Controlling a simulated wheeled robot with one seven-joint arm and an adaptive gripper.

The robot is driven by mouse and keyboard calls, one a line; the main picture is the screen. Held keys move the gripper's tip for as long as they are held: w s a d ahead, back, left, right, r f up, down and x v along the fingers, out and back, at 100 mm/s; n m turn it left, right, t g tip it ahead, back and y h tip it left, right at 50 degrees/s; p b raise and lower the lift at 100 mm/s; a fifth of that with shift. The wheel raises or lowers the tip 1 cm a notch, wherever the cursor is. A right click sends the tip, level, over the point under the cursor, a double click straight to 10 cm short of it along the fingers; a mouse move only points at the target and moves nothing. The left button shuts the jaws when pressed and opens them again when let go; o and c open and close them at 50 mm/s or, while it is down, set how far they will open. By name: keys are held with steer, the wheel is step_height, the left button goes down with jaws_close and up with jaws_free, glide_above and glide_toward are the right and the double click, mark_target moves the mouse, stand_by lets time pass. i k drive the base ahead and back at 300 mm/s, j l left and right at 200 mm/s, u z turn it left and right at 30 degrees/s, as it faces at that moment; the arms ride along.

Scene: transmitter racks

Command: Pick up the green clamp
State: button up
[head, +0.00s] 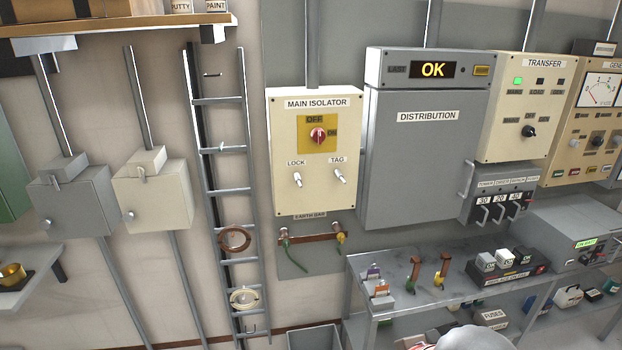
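A small green clamp (286,241) sits at the left end of the copper-brown earth bar (312,239), below the main isolator box. A thin green lead seems to hang from it. A yellow clamp (341,239) sits at the bar's right end. On the grey bench to the right, a brown upright piece with a green lower part (411,284) stands beside a similar one with a yellow lower part (438,281). I cannot tell whether these are clamps too. My gripper is not in view; a grey rounded part at the bottom edge seems to be my arm.
A ladder (222,150) stands left of the main isolator (315,185). An open grey bin (316,335) is below the bar.

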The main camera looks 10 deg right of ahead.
mark_target(410, 285)
steer(key=l+z, duration=0.15)
steer(key=l, duration=0.3)
steer(key=i+l+z, duration=0.1)
steer(key=l, duration=0.3)
steer(key=i+l+z, duration=0.15)
steer(key=l, duration=0.25)
steer(key=i+l+z, duration=0.15)
steer(key=l, duration=0.25)
